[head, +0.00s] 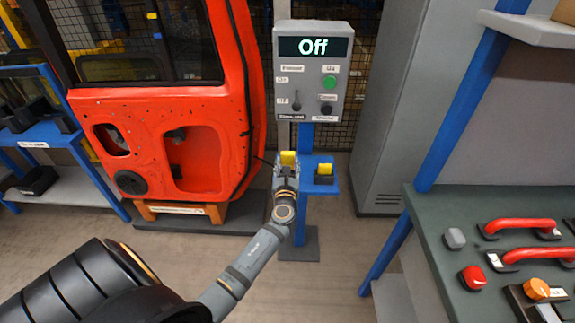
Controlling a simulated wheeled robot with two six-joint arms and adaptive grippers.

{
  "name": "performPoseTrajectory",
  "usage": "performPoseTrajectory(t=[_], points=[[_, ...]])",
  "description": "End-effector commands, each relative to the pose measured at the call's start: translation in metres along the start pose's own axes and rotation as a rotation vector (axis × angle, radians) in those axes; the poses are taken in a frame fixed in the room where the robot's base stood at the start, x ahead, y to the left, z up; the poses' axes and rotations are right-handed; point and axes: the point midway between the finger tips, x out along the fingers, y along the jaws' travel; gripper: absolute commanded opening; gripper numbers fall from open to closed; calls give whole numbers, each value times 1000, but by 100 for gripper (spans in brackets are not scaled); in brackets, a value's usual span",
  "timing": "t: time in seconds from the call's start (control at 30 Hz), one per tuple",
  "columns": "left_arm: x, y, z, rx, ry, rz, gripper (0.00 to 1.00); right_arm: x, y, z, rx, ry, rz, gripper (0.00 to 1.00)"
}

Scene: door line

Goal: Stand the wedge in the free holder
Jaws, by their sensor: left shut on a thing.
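A yellow wedge (289,158) is between the fingertips of my left gripper (287,166), which is shut on it. The gripper is at the left part of a small blue shelf on the control post, and it hides whatever lies under the wedge there. I cannot tell whether the wedge touches a holder. A second yellow wedge (325,169) stands in a dark holder (324,180) on the right part of the blue shelf (332,189). My right gripper is not in view.
A control box (313,70) reading "Off" stands above the shelf. An orange-red car door (190,110) on a stand is close at left. A grey cabinet (388,110) is at right. A bench (440,211) with red handles is at lower right.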

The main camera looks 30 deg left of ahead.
Motion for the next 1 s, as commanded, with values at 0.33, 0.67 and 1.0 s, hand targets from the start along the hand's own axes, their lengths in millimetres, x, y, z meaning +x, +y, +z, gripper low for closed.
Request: performPoseTrajectory(t=[0.33, 0.67, 1.0], points=[[0, 0, 0, 0, 0, 0, 0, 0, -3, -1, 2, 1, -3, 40], [0, 0, 0, -1, 0, 0, 0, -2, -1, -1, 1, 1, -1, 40], [0, 0, 1, -1, 0, 0, 0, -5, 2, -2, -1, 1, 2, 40]])
